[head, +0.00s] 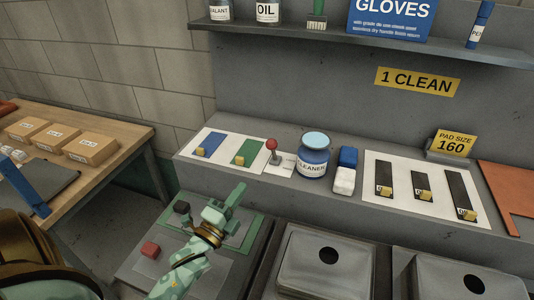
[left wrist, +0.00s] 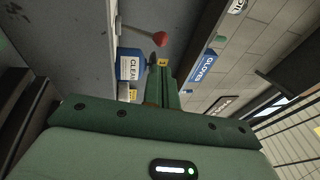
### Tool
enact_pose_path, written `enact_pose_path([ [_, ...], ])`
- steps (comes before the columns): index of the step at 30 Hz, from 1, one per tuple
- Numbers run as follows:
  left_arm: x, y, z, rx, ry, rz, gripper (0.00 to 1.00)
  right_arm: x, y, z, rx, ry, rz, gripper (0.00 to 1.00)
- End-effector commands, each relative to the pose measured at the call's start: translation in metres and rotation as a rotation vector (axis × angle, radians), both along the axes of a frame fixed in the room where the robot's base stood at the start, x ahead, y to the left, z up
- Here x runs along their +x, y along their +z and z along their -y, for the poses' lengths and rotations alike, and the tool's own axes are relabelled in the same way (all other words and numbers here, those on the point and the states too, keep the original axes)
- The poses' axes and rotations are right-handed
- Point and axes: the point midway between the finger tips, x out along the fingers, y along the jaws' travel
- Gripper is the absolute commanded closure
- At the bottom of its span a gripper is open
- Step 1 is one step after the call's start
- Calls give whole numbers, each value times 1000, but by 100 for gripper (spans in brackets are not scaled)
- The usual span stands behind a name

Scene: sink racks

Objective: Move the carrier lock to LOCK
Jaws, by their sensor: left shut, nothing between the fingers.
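A lever with a red ball knob (head: 272,144) stands on a small white plate (head: 286,163) on the grey ledge, left of the cleaner jar. The print on the plate is too small to read, so I cannot tell which lever is the carrier lock by its label. The red knob also shows in the left wrist view (left wrist: 160,39), just beyond the fingers and apart from them. My left gripper (head: 236,190) is shut and empty, in front of and below the lever. Its closed green fingers show in the left wrist view (left wrist: 168,85). My right gripper is not in view.
The blue cleaner jar (head: 313,160) stands close right of the lever. A board with blue and green slider strips (head: 221,149) lies left of it. Blue and white blocks (head: 345,172) and a board with black strips (head: 421,188) lie further right. A shelf (head: 370,43) overhangs behind.

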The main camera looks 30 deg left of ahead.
Motion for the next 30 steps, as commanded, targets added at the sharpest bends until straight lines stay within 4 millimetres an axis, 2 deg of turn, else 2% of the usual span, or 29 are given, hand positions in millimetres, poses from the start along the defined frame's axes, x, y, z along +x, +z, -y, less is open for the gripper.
enact_pose_path([
  [6,44,12,-2,2,-2,4,100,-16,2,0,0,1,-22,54],
  [15,100,25,-4,1,-3,1,100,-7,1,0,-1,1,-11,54],
  [21,118,28,-5,0,-2,0,100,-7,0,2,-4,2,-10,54],
  [30,122,29,-5,-1,-2,-2,100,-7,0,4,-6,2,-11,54],
])
